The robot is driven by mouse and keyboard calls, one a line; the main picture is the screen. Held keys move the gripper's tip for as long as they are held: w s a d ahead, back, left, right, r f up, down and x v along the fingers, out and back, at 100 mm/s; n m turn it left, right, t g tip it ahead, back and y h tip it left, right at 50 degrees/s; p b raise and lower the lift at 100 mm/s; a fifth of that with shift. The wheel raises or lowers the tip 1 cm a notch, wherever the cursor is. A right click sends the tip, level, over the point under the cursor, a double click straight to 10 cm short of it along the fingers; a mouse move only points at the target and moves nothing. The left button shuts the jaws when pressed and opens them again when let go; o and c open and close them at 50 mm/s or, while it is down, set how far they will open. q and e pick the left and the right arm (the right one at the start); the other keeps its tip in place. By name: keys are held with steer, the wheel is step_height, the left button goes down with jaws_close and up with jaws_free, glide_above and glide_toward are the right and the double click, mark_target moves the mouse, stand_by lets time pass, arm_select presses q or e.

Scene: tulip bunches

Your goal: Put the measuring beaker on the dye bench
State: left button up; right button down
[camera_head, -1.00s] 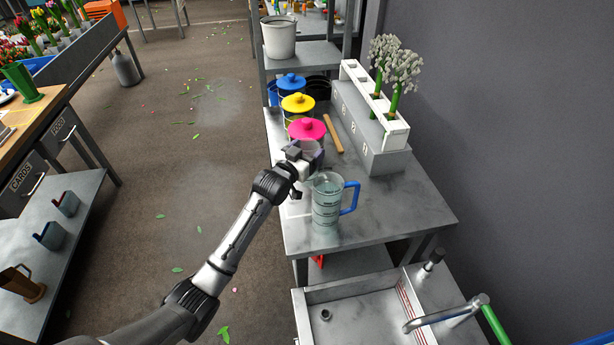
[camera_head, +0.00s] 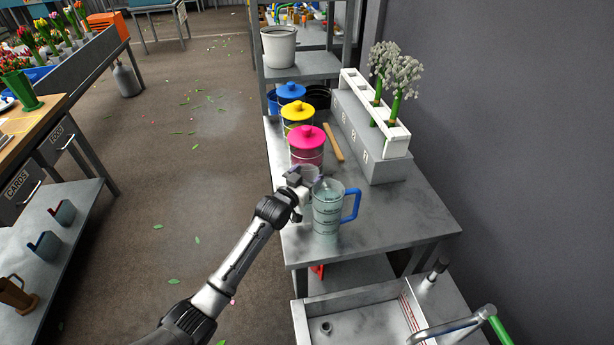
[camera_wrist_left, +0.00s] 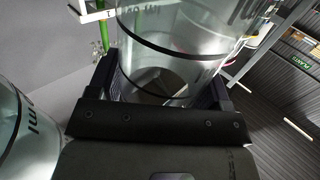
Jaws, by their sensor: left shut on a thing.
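My left gripper (camera_head: 309,181) is shut on a clear measuring beaker (camera_head: 309,172), mostly hidden behind the gripper in the head view. In the left wrist view the clear, black-banded beaker (camera_wrist_left: 170,45) stands between the fingers (camera_wrist_left: 160,88). The grey dye bench (camera_head: 395,215) lies beneath; I cannot tell whether the beaker touches it. A clear measuring jug with a blue handle (camera_head: 327,212) stands upright just right of the gripper, near the bench's front. It also shows at the left of the wrist view (camera_wrist_left: 15,130). My right gripper is not in view.
Pots with pink (camera_head: 306,138), yellow (camera_head: 298,112) and blue (camera_head: 291,91) lids line the bench behind the gripper. A wooden stick (camera_head: 333,143) and a rack with white flowers (camera_head: 375,125) are to the right. A sink (camera_head: 350,325) is in front. The bench's right front is clear.

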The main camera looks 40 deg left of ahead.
arm_select(q)
steer(key=o, duration=1.3)
steer(key=shift+o, duration=0.3)
